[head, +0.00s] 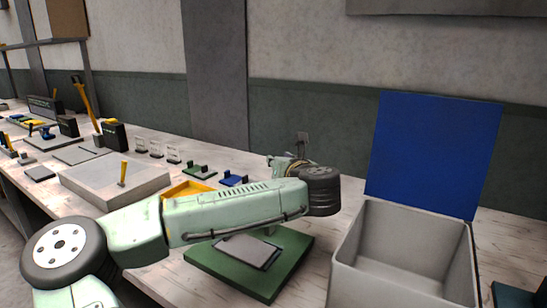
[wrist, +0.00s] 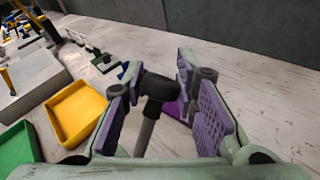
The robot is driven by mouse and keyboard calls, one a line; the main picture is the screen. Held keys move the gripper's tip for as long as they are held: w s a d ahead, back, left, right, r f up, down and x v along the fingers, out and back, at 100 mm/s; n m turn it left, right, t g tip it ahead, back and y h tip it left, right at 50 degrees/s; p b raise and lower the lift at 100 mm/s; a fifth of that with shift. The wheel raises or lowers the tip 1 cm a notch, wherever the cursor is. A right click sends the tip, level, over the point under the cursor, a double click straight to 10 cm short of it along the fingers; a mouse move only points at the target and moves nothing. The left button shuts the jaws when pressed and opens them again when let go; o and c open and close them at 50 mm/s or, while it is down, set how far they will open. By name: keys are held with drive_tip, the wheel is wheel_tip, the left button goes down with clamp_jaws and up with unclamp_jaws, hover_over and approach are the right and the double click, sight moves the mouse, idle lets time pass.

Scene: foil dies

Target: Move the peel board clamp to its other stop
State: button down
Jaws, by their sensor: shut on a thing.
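My gripper (wrist: 157,80) shows in the wrist view, with purple pads on both fingers. It is shut on a dark grey handle (wrist: 146,128), a rod with a thick rounded head between the pads. I cannot tell the handle's base; it is probably the peel board clamp's lever. A purple piece (wrist: 174,108) shows partly behind the handle. A green board (head: 215,264) with a grey plate (head: 246,251) lies on the bench below the arm.
A yellow tray (wrist: 77,113) and a green tray (wrist: 17,146) lie left of the gripper in the wrist view. A grey block (head: 92,186) with a yellow handle stands at left. A grey open box (head: 400,275) with a raised blue lid (head: 432,150) stands at right.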

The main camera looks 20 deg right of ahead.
drive_tip(key=shift+w+d+f+b, duration=0.2)
drive_tip(key=shift+w+d+f, duration=0.15)
drive_tip(key=shift+d+f, duration=0.2)
drive_tip(key=shift+w+d+f+b, duration=0.2)
drive_tip(key=shift+w+d+f, duration=0.1)
drive_tip(key=shift+d+f, duration=0.25)
drive_tip(key=c, duration=1.8)
unclamp_jaws()
drive_tip(key=shift+o, duration=1.4)
drive_tip(key=shift+w+d+f, duration=0.1)
drive_tip(key=shift+f, duration=0.1)
drive_tip(key=shift+o, duration=1.1)
drive_tip(key=v, duration=1.2)
